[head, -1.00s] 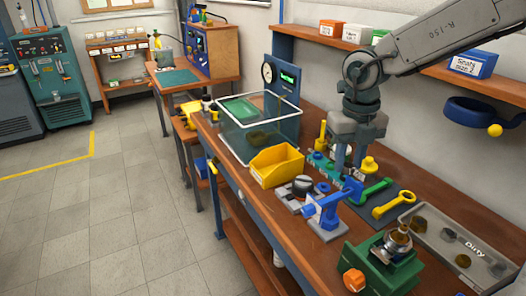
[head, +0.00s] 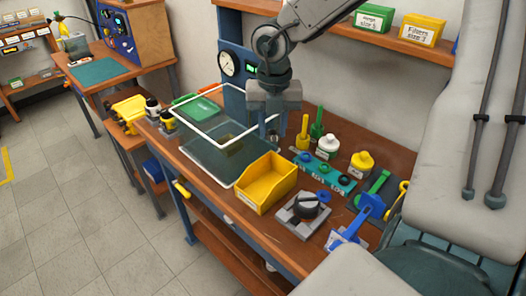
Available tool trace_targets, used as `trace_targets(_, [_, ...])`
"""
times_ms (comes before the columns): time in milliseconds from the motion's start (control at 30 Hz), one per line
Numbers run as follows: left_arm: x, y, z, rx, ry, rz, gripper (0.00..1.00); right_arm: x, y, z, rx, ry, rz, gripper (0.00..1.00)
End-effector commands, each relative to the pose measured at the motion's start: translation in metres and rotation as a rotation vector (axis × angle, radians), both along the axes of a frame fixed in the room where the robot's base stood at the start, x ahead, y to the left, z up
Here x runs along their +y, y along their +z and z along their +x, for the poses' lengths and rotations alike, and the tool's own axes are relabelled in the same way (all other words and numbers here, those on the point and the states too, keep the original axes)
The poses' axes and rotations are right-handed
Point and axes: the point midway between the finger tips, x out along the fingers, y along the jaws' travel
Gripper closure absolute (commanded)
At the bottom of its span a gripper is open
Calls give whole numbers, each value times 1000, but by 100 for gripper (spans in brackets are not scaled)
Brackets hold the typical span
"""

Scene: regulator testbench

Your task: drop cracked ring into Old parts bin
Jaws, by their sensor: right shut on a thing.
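My right gripper (head: 272,126) hangs fingers down over the bench, behind the yellow open bin and beside the clear tank. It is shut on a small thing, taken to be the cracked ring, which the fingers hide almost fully. The yellow bin (head: 257,198) stands near the bench's front edge, left of the grey fixture. Its white label is too small to read, so I cannot confirm it as the Old parts bin. The gripper is above and apart from it. My left gripper is not in view.
The clear tank (head: 190,146) with a white rim stands just left of the gripper. A grey fixture (head: 303,209), a blue clamp (head: 367,212) and a teal tool strip (head: 326,178) lie to the right. The shelf (head: 335,32) overhangs the back.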

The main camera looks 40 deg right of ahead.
Motion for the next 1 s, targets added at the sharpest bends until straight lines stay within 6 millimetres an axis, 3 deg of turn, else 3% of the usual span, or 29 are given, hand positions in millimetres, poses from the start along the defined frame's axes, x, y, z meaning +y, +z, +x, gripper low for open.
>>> trace_targets(133, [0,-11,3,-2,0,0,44,0,-23,-1,3,2,1,86])
trace_targets(333, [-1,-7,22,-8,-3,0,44,0,-41,0,2,2,1,86])
trace_targets(767, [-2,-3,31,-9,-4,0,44,0,-48,0,1,2,1,86])
trace_targets(800, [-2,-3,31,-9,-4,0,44,0,-48,0,1,2,1,64])
trace_targets(900, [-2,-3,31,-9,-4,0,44,0,-48,0,1,2,1,44])
trace_targets(1000, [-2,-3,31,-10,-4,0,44,0,-47,0,1,2,1,44])
